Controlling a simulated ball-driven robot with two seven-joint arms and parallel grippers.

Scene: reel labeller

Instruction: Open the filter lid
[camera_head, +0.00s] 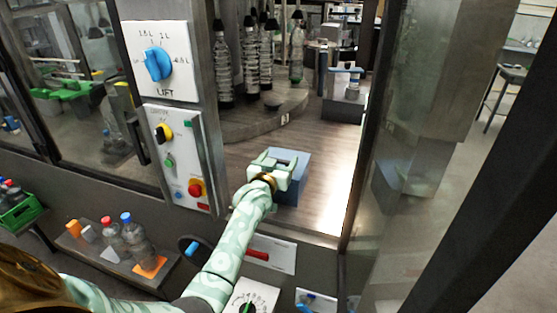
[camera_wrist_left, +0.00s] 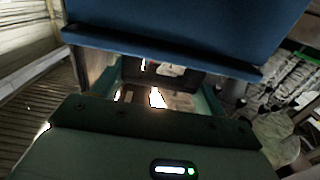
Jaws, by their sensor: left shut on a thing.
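A blue box-like piece (camera_head: 298,163), which I take to be the filter lid, is inside the machine's open doorway, above the wooden-looking floor. My left gripper (camera_head: 277,166) reaches in from the lower left and is shut on it. The gripper covers part of its near left side. In the left wrist view the blue lid (camera_wrist_left: 190,22) fills the top, with a long lip along its lower edge. The gripper's fingers (camera_wrist_left: 160,82) reach toward that lip; the exact contact is dark and hard to see. My right gripper is in neither view.
A control panel (camera_head: 182,150) with knobs and a red button stands left of the doorway. Clear bottles (camera_head: 250,60) hang behind. A glass door (camera_head: 410,140) bounds the right. Capped bottles (camera_head: 137,240) stand on a ledge at lower left. The floor (camera_head: 325,150) right of the lid is clear.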

